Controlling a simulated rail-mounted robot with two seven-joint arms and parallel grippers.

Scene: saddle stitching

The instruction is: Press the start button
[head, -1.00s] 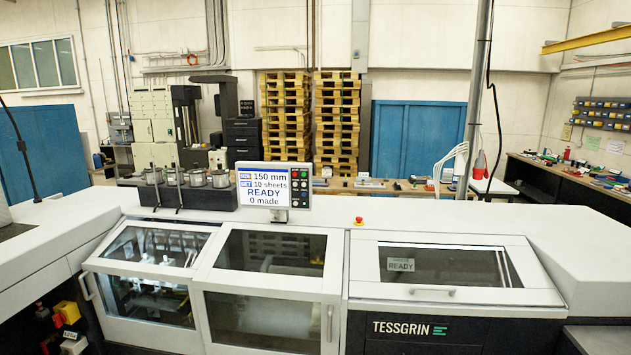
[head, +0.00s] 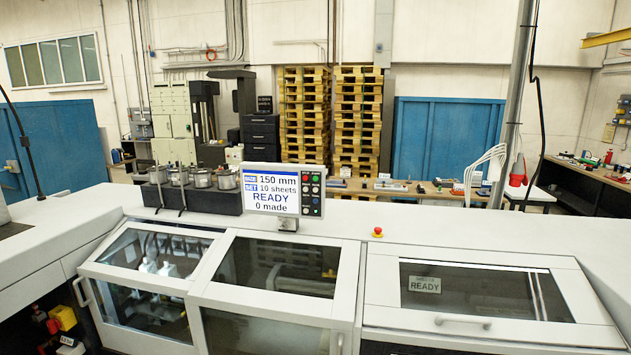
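The control panel (head: 284,190) stands on top of the white stitching machine (head: 190,220), near the middle of the head view. Its screen (head: 270,190) reads 150 mm, 10 sheets, READY, 0 made. A dark strip of small coloured round buttons (head: 312,191) runs down the panel's right side; their labels are too small to read. A red mushroom button (head: 377,232) on a yellow base sits apart on the machine top, right of the panel. Neither of my grippers is in view.
Closed windowed covers line the machine's front, one with a READY sign (head: 424,285). Several metal pots (head: 200,178) stand in a dark rack left of the panel. Pallet stacks (head: 304,115), a workbench (head: 400,188) and a grey post (head: 512,110) stand behind.

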